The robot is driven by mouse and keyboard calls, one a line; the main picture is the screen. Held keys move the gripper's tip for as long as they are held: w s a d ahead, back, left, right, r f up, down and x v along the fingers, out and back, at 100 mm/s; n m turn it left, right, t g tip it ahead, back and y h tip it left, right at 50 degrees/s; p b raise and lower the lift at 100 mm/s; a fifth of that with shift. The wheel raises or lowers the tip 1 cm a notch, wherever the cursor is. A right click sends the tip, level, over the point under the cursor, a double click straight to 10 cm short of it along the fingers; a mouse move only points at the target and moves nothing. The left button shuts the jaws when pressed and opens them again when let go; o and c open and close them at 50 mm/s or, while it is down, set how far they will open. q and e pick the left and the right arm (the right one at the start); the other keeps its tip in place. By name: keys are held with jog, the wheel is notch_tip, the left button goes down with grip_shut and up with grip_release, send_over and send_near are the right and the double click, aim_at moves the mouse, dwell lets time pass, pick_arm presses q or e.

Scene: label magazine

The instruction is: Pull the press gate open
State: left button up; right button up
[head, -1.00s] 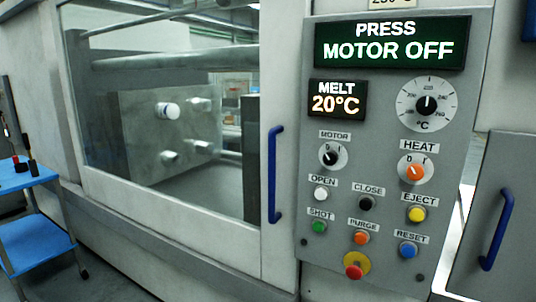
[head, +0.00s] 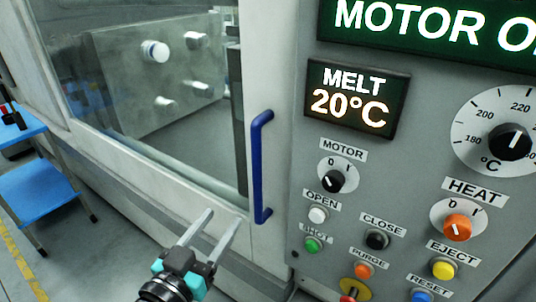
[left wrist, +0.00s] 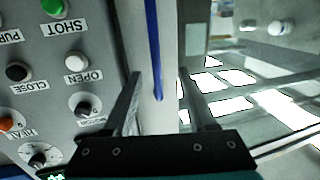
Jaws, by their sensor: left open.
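The press gate (head: 150,170) is a pale framed window panel that appears closed, with a blue vertical bar handle (head: 257,165) on its right edge. My left gripper (head: 225,216) is open and empty, below and left of the handle in the head view. In the left wrist view, the handle (left wrist: 154,50) runs between the two fingers of the gripper (left wrist: 160,73). I cannot tell from this whether the fingertips reach around it; in the head view they look apart from it. My right gripper is not in view.
The control panel (head: 300,190) stands just right of the handle, with knobs, several buttons and a red stop button (head: 347,298) on yellow. Its displays show the motor off and melt at 20°C. A blue shelf cart (head: 45,190) stands at the left.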

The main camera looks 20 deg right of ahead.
aim_at(255, 170)
pick_arm(q)
jog(key=r+x, duration=0.1)
jog(key=x, duration=0.4)
jog(key=r+x, duration=0.1)
jog(key=x, duration=0.4)
jog(key=r+x, duration=0.1)
jog(key=x, duration=0.4)
jog(key=shift+s+d, duration=0.1)
jog(key=shift+d, duration=0.45)
grip_shut()
jog(key=shift+f, duration=0.1)
dwell(0.8)
